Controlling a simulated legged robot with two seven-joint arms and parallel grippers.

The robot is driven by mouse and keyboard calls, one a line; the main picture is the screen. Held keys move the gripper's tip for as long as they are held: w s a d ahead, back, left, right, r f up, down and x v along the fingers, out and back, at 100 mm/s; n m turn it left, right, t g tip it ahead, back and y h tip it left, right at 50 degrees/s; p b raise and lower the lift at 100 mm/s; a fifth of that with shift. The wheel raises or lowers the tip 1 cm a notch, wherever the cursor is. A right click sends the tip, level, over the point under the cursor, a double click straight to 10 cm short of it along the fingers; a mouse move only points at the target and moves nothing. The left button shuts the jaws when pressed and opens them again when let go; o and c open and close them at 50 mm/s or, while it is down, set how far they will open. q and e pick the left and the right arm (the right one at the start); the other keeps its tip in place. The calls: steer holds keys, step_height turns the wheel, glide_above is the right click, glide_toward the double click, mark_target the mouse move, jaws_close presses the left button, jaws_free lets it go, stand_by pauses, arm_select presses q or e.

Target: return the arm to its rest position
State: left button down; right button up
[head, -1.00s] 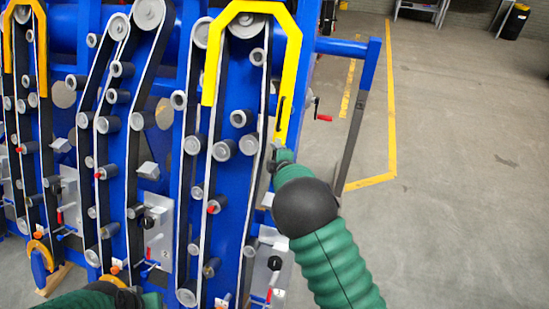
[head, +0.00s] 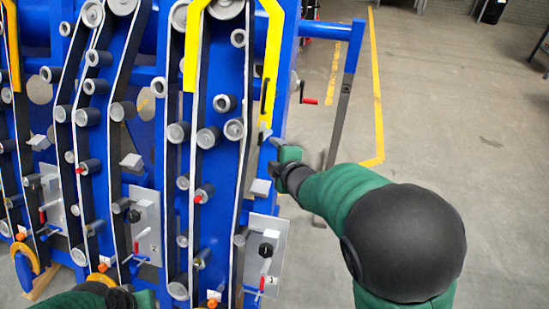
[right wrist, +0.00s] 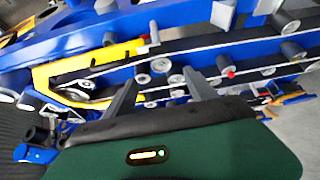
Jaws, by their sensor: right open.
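My right arm, green with black joints, comes in from the lower right in the head view. Its gripper (head: 270,138) is beside the right edge of the blue harvester chassis (head: 283,90), just below the lower end of a yellow guard (head: 271,60). In the right wrist view the two grey fingers of the right gripper (right wrist: 160,78) are spread apart with nothing between them. Belts and rollers lie beyond them; I cannot tell whether a finger touches anything. Green and black parts of my left arm show at the bottom left of the head view; its gripper is not visible.
A blue bar with a dark post (head: 341,110) stands out from the chassis on the right. A red-handled crank (head: 308,100) sticks out there. Grey plates with levers (head: 266,250) are mounted low on the chassis. Open concrete floor (head: 460,110) lies to the right.

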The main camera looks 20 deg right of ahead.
steer(key=shift+d, duration=0.25)
steer(key=s+f+m+g+b, duration=0.1)
steer(key=s+f+m+g, duration=0.4)
steer(key=s, duration=0.7)
steer(key=s+a+f+m+g+b, duration=0.1)
steer(key=s+f+m+g, duration=0.4)
steer(key=s+f+m, duration=0.5)
steer(key=shift+s+a+f+b, duration=0.15)
steer(key=shift+s+f+b, duration=0.45)
steer(key=shift+s, duration=0.5)
